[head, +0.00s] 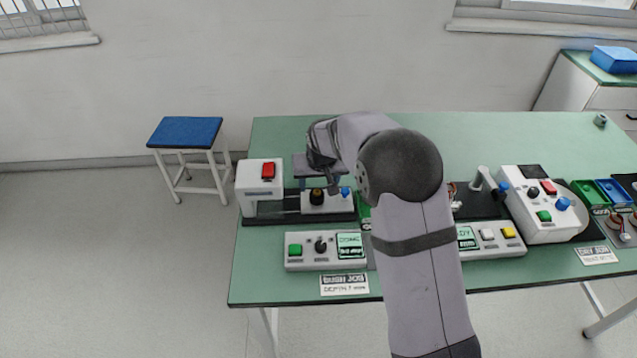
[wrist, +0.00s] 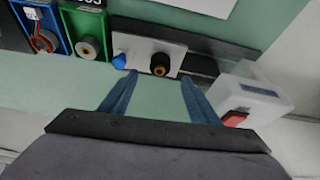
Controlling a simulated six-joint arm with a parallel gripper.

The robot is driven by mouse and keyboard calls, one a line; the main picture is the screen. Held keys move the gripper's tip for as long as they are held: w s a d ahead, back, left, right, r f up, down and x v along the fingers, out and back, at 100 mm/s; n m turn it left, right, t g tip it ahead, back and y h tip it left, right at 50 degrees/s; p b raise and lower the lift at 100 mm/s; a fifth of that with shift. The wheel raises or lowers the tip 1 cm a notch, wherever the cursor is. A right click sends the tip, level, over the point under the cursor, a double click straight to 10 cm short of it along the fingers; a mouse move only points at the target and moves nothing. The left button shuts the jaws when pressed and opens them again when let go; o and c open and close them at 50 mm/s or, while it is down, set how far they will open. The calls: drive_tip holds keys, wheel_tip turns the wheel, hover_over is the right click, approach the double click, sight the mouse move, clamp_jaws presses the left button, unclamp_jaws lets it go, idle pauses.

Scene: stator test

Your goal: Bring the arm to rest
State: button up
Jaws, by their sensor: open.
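My gripper (wrist: 160,80) is open in the wrist view, with two blue fingers apart and nothing seen between them. In the head view my gripper is partly hidden behind my own arm, over the left end of the bench.
A white box with a red switch (head: 262,188) stands at the fixture's left end. A control panel (head: 325,251) is in front. More panels, a white tester (head: 540,205) and blue and green bins (head: 588,193) are to the right. The green bench's back (head: 500,135) is mostly clear.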

drive_tip(key=s+d+g, duration=0.2)
drive_tip(key=s+d, duration=0.3)
drive_tip(key=s, duration=1.1)
drive_tip(key=s+d+r+g, duration=0.1)
drive_tip(key=s+d, duration=0.5)
drive_tip(key=s, duration=1.1)
drive_tip(key=shift+s+m+g, duration=0.25)
drive_tip(key=shift+m+g, duration=0.15)
drive_tip(key=shift+g, duration=0.4)
